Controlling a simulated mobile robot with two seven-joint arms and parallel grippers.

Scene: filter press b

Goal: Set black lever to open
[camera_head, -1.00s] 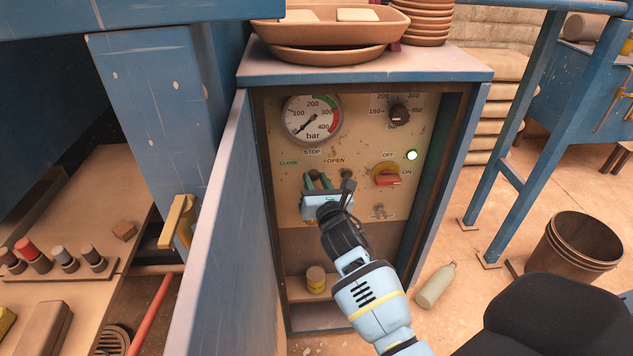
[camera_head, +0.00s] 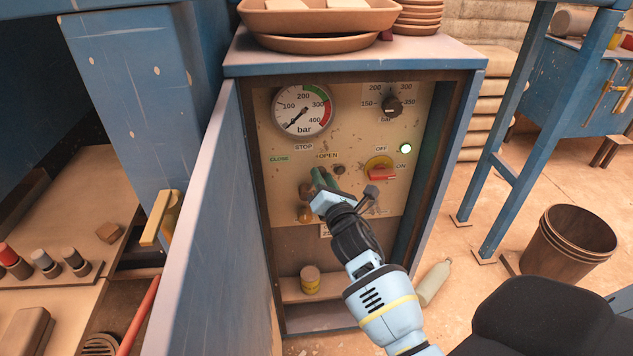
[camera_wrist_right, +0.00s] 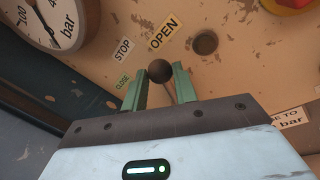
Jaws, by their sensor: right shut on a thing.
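The black lever's round dark knob (camera_wrist_right: 160,71) shows in the right wrist view, on a thin stem, just below the STOP label (camera_wrist_right: 122,49) and OPEN label (camera_wrist_right: 163,33). My right gripper (camera_wrist_right: 161,88) has its two green fingers on either side of the stem, shut on the lever. In the head view my right gripper (camera_head: 325,181) reaches up to the panel below the OPEN label (camera_head: 328,155), tilted to the left. The lever is largely hidden there by the fingers. My left gripper is out of view.
A pressure gauge (camera_head: 303,110) is above the labels. The open blue cabinet door (camera_head: 205,235) stands left. A small jar (camera_head: 310,279) sits on the shelf below.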

